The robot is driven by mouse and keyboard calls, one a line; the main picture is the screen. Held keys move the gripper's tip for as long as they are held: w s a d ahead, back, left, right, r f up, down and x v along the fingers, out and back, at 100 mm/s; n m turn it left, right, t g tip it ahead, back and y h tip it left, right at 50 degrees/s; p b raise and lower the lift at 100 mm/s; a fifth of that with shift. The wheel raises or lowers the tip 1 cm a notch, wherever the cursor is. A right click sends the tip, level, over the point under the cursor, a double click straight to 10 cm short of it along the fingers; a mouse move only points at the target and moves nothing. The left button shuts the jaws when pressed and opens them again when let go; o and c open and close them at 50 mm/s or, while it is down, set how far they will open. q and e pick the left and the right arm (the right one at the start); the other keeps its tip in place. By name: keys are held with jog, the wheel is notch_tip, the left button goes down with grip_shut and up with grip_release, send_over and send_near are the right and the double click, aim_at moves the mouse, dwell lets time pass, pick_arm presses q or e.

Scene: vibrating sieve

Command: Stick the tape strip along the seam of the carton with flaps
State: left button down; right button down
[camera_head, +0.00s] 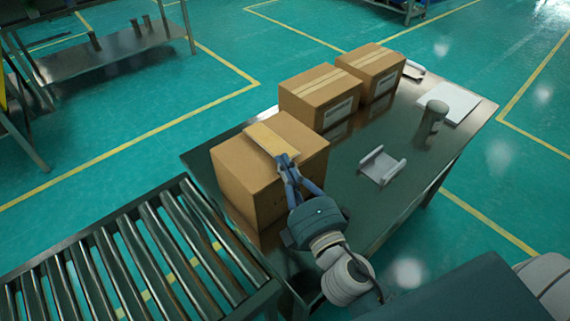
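A brown carton (240,165) stands on the near left part of the metal table. A pale tan tape strip (263,136) lies across its top, from the far edge toward the near edge. My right gripper (287,158) is over the carton's near top edge, with its fingertips close together at the strip's near end. It looks shut on that end, which the fingers partly hide. I cannot make out separate flaps or the seam under the strip. My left gripper is not in view.
Two taped cartons (312,98) (376,72) stand behind on the metal table (345,215). A white bracket-shaped holder (382,166), a grey cylinder (431,120) and a white flat sheet (460,101) are to the right. A roller conveyor (130,262) is at the lower left.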

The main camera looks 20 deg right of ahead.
dwell(0.3)
jog(key=c, duration=1.9)
grip_release()
jog(key=shift+s, duration=0.15)
jog(key=shift+o, duration=0.2)
notch_tip(320, 180, up, 8)
jog(key=p, duration=0.7)
jog(key=shift+p, duration=0.4)
